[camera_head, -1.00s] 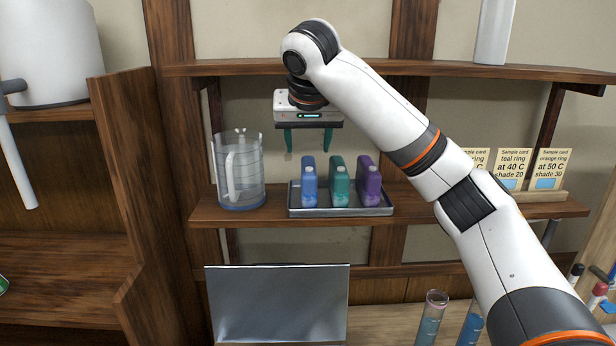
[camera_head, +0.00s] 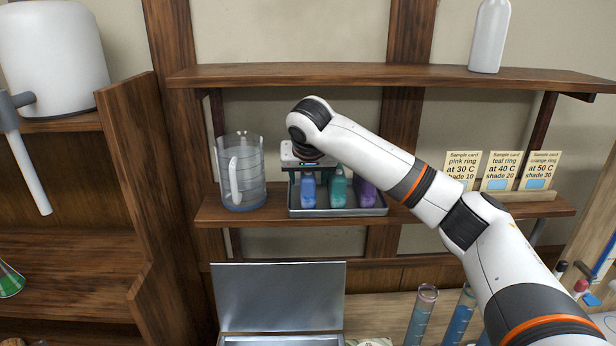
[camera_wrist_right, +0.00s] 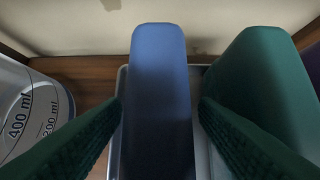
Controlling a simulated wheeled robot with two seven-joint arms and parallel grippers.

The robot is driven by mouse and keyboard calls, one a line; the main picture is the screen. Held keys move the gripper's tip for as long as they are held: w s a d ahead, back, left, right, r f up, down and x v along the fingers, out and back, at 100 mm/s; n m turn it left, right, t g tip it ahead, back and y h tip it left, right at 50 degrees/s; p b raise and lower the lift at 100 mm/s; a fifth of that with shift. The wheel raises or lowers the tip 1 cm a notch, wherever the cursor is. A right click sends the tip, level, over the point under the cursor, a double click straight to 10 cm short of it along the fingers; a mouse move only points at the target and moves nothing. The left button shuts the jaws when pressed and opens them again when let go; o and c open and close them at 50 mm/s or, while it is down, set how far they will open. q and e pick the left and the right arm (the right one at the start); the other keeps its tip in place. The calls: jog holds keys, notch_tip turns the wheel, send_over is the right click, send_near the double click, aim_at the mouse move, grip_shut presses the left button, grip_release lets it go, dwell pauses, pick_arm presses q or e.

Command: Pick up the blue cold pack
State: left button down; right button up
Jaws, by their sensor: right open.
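The blue cold pack (camera_head: 308,190) stands upright at the left end of a metal tray (camera_head: 352,212) on the lower shelf. In the right wrist view the blue pack (camera_wrist_right: 158,90) lies between my two green fingers. My right gripper (camera_head: 308,182) is lowered over it, open, with one finger on each side. In the wrist view the right gripper (camera_wrist_right: 160,112) shows small gaps beside the pack. A teal pack (camera_head: 337,190) stands just right of it, close to the right finger, and a purple pack (camera_head: 364,192) stands beyond. My left gripper is not in view.
A clear measuring jug (camera_head: 241,175) stands just left of the tray. The upper shelf (camera_head: 390,74) runs above my right wrist. Sample cards (camera_head: 503,170) stand on the shelf at right. Below are an open metal lid (camera_head: 278,297) and liquid-filled cylinders (camera_head: 420,315).

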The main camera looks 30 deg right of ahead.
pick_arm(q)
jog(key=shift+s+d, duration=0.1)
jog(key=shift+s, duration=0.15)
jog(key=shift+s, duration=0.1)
pick_arm(e)
grip_shut()
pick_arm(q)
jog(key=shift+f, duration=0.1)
pick_arm(e)
jog(key=shift+r, duration=0.1)
